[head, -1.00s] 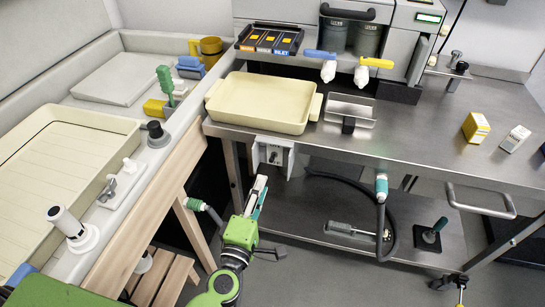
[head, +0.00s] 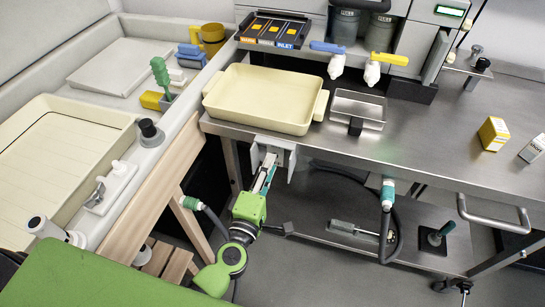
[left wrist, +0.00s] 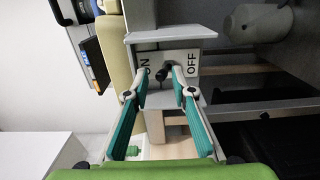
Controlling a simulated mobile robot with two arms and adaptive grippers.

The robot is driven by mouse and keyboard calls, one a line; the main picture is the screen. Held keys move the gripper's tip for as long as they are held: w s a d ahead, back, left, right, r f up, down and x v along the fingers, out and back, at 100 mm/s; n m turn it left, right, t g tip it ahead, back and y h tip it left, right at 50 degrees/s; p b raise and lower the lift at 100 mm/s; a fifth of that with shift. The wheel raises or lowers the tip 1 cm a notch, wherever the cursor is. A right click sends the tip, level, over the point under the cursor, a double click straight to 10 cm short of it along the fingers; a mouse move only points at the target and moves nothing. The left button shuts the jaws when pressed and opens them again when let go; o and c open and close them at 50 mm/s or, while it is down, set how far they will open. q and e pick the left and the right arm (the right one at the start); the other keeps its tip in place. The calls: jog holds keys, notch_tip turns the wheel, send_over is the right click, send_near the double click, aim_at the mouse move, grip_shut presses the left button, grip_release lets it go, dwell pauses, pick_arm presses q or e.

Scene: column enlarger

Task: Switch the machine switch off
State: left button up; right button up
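The machine switch is on a light grey switch box (head: 284,150) under the front edge of the steel table. In the left wrist view its plate (left wrist: 181,57) reads ON at the left and OFF at the right, with a small black lever (left wrist: 161,74) between the words. I cannot tell clearly which way the lever leans. My left gripper (head: 269,163) is at the front of the box. In the left wrist view the gripper's fingers (left wrist: 160,74) are apart, one on each side of the lever; contact is unclear. My right gripper is not in view.
A cream tray (head: 263,70) sits on the steel table (head: 430,130) above the switch. The wooden sink frame (head: 150,195) is close on the left. A hose with a teal fitting (head: 388,192) hangs to the right of the box.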

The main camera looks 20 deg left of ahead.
pick_arm(q)
jog(key=shift+f, duration=0.15)
notch_tip(320, 180, down, 2)
jog(key=shift+s+f+b, duration=0.1)
jog(key=shift+b, duration=0.95)
jog(key=s, duration=0.6)
jog(key=shift+s+a, duration=0.15)
jog(key=shift+s, duration=0.1)
dwell(0.6)
